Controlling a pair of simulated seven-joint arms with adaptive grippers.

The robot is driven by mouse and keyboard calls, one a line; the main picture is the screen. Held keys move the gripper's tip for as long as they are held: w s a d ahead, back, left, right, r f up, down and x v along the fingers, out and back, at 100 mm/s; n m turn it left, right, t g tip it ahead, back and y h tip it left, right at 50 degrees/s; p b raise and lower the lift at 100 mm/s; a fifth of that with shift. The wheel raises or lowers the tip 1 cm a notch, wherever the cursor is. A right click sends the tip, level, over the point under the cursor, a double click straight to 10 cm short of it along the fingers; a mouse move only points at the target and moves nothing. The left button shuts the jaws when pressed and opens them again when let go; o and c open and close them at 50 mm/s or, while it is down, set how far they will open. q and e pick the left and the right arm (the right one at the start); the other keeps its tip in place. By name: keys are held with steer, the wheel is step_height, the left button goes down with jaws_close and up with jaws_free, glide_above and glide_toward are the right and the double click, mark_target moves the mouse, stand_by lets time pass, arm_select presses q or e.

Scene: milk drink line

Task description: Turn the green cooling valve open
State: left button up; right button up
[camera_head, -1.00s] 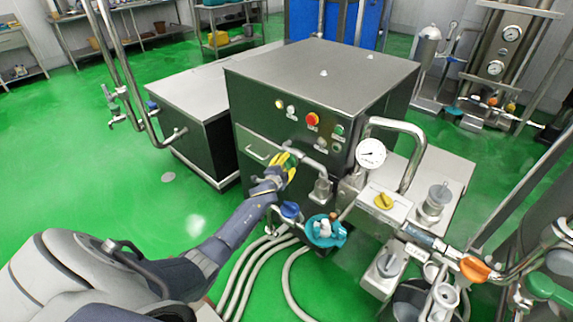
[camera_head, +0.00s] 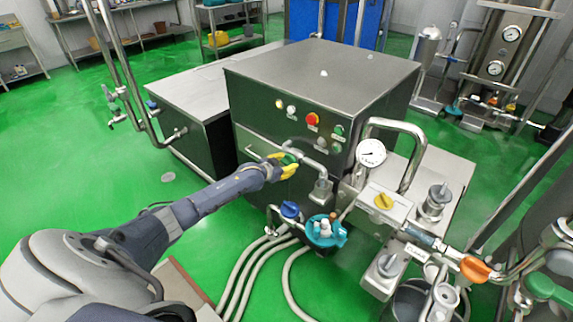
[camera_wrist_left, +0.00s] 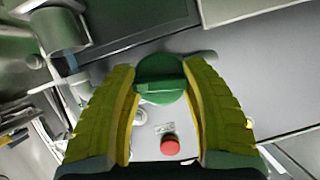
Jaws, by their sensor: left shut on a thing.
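The green cooling valve (camera_head: 289,158) is a round green knob with a raised grip bar, on a pipe at the front of the dark steel cabinet. My left gripper (camera_head: 288,167) has its yellow fingers around the knob and is shut on it. In the left wrist view the green knob (camera_wrist_left: 160,72) sits between the two ribbed yellow fingers, its grip bar running roughly across the gap between them. The fingers partly hide the knob in the head view. My right gripper is in neither view.
The steel cabinet (camera_head: 320,75) has a red button (camera_head: 312,119) above the valve. A blue valve (camera_head: 290,209), a teal pump (camera_head: 326,231), a pressure gauge (camera_head: 371,153) and a yellow knob (camera_head: 383,201) stand to the lower right. Pale hoses (camera_head: 240,275) run over the green floor.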

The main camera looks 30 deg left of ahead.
arm_select(q)
steer(key=shift+r+n+h, duration=0.15)
steer(key=shift+n+h, duration=0.25)
steer(key=shift+n, duration=0.3)
stand_by(0.4)
steer(key=o, duration=1.2)
steer(key=shift+h, duration=0.3)
steer(key=shift+s, duration=0.1)
steer(key=v, duration=1.1)
steer(key=shift+s+r, duration=0.2)
steer(key=shift+s, duration=0.05)
